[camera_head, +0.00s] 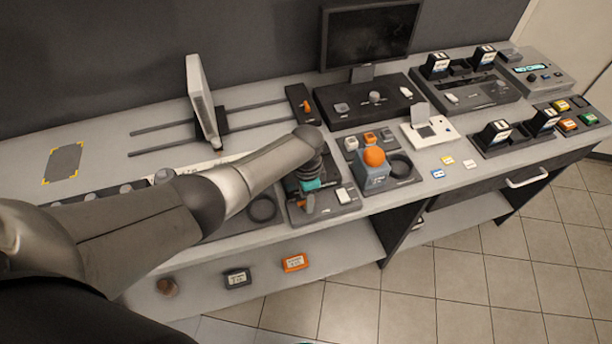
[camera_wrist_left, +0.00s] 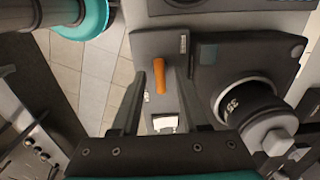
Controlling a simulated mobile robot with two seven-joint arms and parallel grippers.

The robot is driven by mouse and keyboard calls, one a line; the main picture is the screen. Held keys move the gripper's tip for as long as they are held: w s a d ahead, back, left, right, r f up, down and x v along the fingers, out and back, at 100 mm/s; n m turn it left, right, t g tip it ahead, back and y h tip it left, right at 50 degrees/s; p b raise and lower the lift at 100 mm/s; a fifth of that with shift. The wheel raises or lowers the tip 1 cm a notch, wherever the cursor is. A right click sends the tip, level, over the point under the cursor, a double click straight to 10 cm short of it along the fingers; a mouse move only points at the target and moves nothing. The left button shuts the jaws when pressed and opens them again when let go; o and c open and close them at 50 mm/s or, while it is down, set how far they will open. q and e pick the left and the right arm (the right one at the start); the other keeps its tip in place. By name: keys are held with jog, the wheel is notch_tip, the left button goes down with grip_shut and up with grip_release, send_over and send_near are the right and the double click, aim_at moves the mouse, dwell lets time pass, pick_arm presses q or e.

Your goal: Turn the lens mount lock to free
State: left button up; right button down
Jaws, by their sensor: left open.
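The lens mount lock seems to be the short orange lever (camera_wrist_left: 160,76) on a dark grey plate (camera_wrist_left: 150,45) in the left wrist view. The lever runs nearly up and down the picture. A black lens barrel marked 35 (camera_wrist_left: 246,100) sits on the same unit to the lever's right. My left gripper (camera_wrist_left: 163,74) is open, with one finger on each side of the lever in the picture. Touch cannot be told. It also shows in the head view (camera_head: 308,194), partly covering the unit.
A blue-grey box with an orange knob (camera_head: 374,156) stands right of the lens unit. A monitor (camera_head: 369,35) and a black console (camera_head: 370,99) are behind. An upright white panel (camera_head: 199,100) stands on rails at left. A lower shelf (camera_head: 205,287) lies below.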

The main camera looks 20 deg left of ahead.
pick_arm(q)
notch_tip(320, 180, up, 14)
jog(key=p, duration=0.2)
dwell(0.4)
jog(key=shift+r, duration=0.1)
